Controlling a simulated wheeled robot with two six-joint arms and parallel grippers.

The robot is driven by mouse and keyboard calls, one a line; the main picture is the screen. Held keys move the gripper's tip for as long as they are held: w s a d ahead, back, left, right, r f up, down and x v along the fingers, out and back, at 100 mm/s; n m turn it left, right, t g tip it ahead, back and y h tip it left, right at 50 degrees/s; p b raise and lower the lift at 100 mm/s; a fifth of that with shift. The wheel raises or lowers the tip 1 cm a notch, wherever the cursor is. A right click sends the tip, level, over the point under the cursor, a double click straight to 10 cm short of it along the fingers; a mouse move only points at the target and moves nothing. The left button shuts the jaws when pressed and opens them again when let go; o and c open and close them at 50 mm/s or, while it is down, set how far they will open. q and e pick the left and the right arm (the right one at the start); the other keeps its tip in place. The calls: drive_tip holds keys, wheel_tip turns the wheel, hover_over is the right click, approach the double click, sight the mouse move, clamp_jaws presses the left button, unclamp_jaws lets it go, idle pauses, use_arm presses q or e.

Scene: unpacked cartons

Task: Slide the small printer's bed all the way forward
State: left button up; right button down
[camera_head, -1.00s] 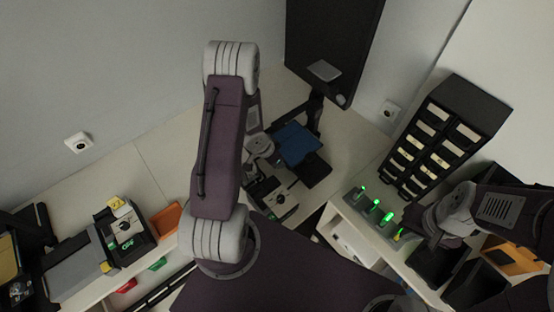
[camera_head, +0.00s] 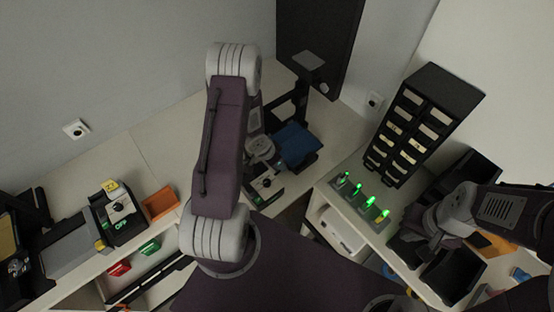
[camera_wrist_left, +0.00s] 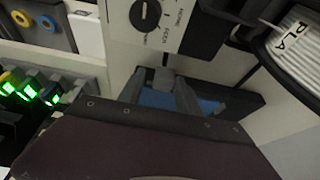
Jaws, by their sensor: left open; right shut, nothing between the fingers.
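The small printer (camera_head: 288,113) stands in the back corner, with a dark frame. Its blue bed (camera_head: 297,146) sits low, toward the lower right of the frame, over a dark base. My left arm hangs in front, and its gripper is hidden in the head view. In the left wrist view my left gripper (camera_wrist_left: 158,93) shows two grey fingers, spread apart. Blue of the bed shows behind and beside them; I cannot tell whether they touch it. My right gripper (camera_head: 436,241) is shut and empty, above dark bins at the right.
A control box with a knob (camera_head: 266,184) stands beside the small printer; its knob shows in the left wrist view (camera_wrist_left: 145,15). Green-lit pieces (camera_head: 369,202) stand on the right shelf, below a drawer cabinet (camera_head: 424,121). Another machine (camera_head: 79,246) fills the left.

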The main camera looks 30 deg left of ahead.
use_arm(q)
drive_tip(key=shift+w+d+r, duration=0.15)
drive_tip(key=shift+d, duration=0.25)
drive_tip(key=shift+a, duration=0.4)
drive_tip(key=shift+a+r, duration=0.1)
drive_tip(key=shift+r, duration=0.05)
drive_tip(key=p+v, duration=0.2)
drive_tip(key=v, duration=0.6)
drive_tip(key=shift+s+r+p, duration=0.3)
drive_tip(key=shift+p, duration=0.1)
use_arm(e)
drive_tip(key=r, duration=0.2)
drive_tip(key=shift+d+r, duration=0.2)
drive_tip(key=shift+r, duration=0.15)
drive_tip(key=shift+d, duration=0.1)
